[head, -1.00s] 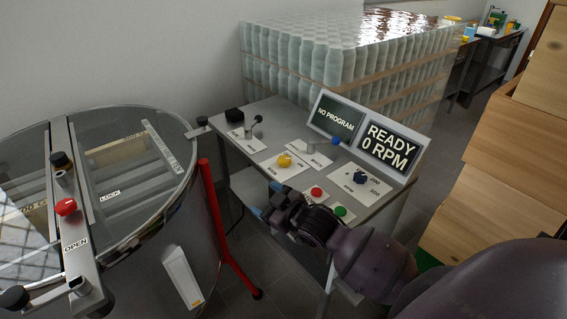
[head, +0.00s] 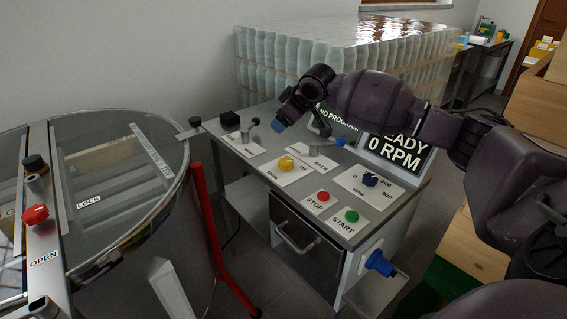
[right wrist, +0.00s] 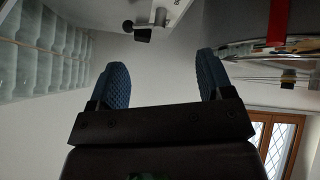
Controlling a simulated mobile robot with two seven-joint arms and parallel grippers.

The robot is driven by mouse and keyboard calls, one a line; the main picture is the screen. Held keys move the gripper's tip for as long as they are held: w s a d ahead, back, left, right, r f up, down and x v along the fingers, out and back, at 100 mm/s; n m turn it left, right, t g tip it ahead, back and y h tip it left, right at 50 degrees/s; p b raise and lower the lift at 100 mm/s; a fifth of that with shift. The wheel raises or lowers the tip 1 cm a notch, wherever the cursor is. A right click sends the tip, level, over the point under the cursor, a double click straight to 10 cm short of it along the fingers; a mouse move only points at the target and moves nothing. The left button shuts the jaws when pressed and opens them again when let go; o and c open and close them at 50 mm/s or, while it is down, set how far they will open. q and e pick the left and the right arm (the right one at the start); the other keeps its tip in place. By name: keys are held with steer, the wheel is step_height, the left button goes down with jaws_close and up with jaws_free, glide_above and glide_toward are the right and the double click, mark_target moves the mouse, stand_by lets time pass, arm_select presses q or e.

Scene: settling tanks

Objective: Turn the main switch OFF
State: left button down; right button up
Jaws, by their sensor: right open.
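The main switch (head: 286,163) is a yellow knob on a white plate on the control desk, with lettering that seems to read MAIN and ON. Which way the knob points is too small to tell. My right gripper (head: 279,125) hangs above the back left of the desk, behind and above the yellow knob and apart from it. In the right wrist view the right gripper (right wrist: 160,78) shows two blue ribbed fingers spread wide with nothing between them. The yellow knob is not visible there. My left gripper is not in view.
A lidded tank (head: 120,215) stands left; wrapped jars (head: 340,50) stand behind.

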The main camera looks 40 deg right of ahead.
mark_target(285, 161)
steer(key=s+f+m+g, duration=0.1)
steer(key=s+f+g, duration=0.3)
steer(key=shift+y, duration=0.4)
steer(key=b+x, duration=0.1)
steer(key=x, duration=0.5)
steer(key=b+x, duration=0.1)
steer(key=x, duration=0.3)
steer(key=shift+s+d+f+b, duration=0.15)
steer(key=shift+d+b, duration=0.15)
steer(key=shift+d, duration=0.1)
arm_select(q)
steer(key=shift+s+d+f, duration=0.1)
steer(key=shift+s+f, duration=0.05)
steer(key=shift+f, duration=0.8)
arm_select(e)
steer(key=c, duration=0.9)
